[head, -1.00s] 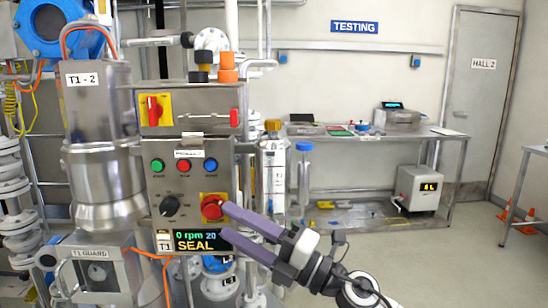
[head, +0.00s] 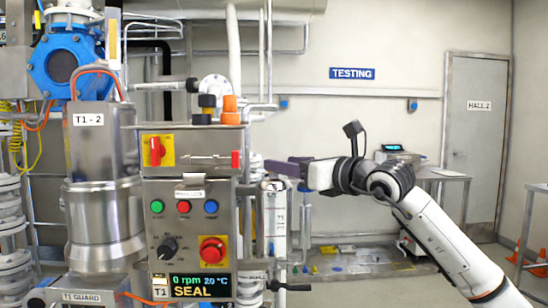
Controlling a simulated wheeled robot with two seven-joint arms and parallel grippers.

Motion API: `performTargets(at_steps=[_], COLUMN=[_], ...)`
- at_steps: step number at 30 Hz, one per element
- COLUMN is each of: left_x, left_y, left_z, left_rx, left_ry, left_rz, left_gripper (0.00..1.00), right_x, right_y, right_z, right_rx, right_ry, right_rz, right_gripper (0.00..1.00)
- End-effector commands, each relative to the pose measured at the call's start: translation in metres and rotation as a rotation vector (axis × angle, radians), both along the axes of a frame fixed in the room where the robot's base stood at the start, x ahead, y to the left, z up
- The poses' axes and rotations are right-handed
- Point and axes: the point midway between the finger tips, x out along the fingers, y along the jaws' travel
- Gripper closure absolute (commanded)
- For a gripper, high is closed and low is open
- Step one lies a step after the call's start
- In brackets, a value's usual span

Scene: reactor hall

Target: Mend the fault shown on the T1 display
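The T1 display (head: 198,286) at the bottom of the control box (head: 190,200) reads "0 rpm 20 °C" and "SEAL". Above it are a red mushroom button (head: 212,250) on a yellow plate, a black rotary knob (head: 167,248), and green, red and blue buttons. A red switch (head: 156,151) on yellow sits on the upper box. The steel T1-2 vessel (head: 105,190) stands to the left, with a box marked T1 GUARD (head: 88,297) below. My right gripper (head: 268,168) points left, just right of the upper box; its fingers overlap, hiding any gap. My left gripper is out of view.
Pipes and a blue valve (head: 65,60) crowd the left. A steel bench (head: 440,174) stands behind my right arm by the HALL 2 door (head: 477,125). Orange cones (head: 540,262) stand at right.

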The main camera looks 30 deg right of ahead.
Motion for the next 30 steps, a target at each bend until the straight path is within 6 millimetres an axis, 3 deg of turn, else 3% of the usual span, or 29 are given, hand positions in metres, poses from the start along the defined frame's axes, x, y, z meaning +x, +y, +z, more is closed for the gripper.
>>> performTargets(at_steps=[3,9,19,27,30], left_x=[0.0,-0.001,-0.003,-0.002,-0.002], left_y=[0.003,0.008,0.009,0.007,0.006], left_z=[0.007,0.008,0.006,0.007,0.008], left_rx=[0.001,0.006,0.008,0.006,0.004], left_ry=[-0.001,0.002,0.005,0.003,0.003], left_rz=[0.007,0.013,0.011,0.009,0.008], left_gripper=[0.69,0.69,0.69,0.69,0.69], right_x=[0.021,0.041,0.045,0.044,0.044], right_y=[0.006,0.009,0.01,0.01,0.01], right_z=[0.003,0.001,-0.001,-0.001,0.0], right_rx=[0.003,0.002,0.0,0.001,0.001], right_ry=[0.001,0.0,-0.001,0.0,0.0], right_rz=[0.002,0.001,0.002,0.002,0.003], right_gripper=[0.52,0.52,0.52,0.94,0.94])
